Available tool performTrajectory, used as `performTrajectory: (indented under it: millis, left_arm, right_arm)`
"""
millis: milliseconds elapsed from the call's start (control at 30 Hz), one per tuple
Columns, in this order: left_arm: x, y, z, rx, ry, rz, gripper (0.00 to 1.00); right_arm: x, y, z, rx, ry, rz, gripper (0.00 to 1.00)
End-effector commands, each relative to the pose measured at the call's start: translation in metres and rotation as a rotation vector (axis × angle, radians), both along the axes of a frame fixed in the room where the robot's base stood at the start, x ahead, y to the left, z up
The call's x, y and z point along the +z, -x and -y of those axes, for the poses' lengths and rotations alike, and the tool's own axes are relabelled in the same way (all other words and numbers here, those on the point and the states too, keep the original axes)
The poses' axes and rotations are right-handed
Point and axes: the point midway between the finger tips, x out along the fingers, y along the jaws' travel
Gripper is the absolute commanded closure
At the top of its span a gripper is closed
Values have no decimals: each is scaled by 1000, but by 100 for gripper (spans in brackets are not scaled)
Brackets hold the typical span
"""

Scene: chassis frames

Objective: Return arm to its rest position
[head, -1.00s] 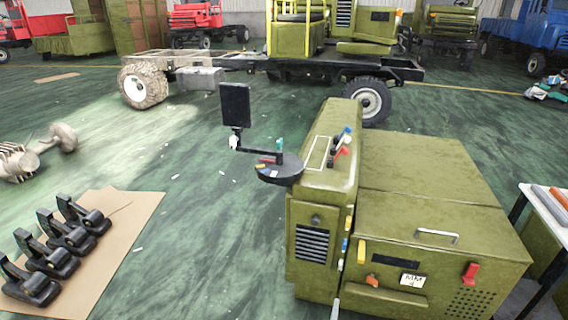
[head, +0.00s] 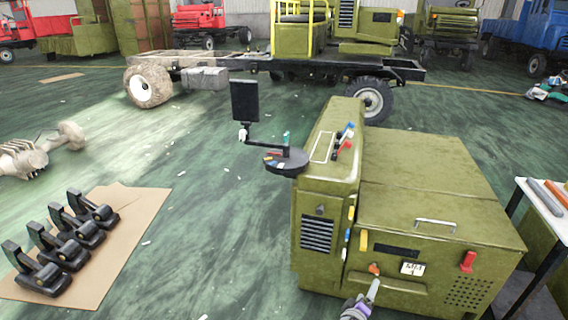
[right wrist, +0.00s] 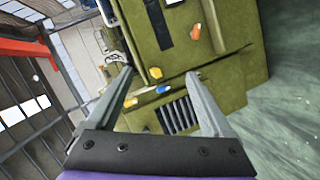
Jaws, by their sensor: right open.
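My right gripper (head: 371,292) shows at the bottom edge of the head view, in front of the lower front of an olive-green machine cabinet (head: 432,215). In the right wrist view, the two grey fingers of the right gripper (right wrist: 158,76) stand wide apart with nothing held between them. The green cabinet (right wrist: 225,65) fills the upper middle of that view, tilted, with its vent and coloured knobs beyond the fingers. My left gripper is in neither view.
A black screen (head: 245,101) and a round dark tray (head: 286,161) stand out left of the cabinet. A table (head: 543,207) is at the right. Several black pedals lie on cardboard (head: 130,224) at the left. Open green floor (head: 215,215) lies between.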

Motion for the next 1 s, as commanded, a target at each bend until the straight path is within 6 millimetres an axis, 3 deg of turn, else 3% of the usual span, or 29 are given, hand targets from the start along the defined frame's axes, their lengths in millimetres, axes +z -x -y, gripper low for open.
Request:
performTrajectory:
  millis: [100, 267, 400, 700, 1000]
  left_arm:
    - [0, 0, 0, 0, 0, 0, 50]
    - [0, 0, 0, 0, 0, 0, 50]
    - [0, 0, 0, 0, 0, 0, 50]
    - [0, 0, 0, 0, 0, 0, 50]
    - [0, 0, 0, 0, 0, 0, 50]
  right_arm:
    - [30, 31, 11, -76, -122, -48, 15]
    - [56, 81, 17, -166, -289, -123, 15]
    - [70, 134, 12, -230, -440, -195, 15]
    - [78, 253, -23, -319, -769, -356, 15]
    - [72, 332, -64, -338, -1003, -466, 15]
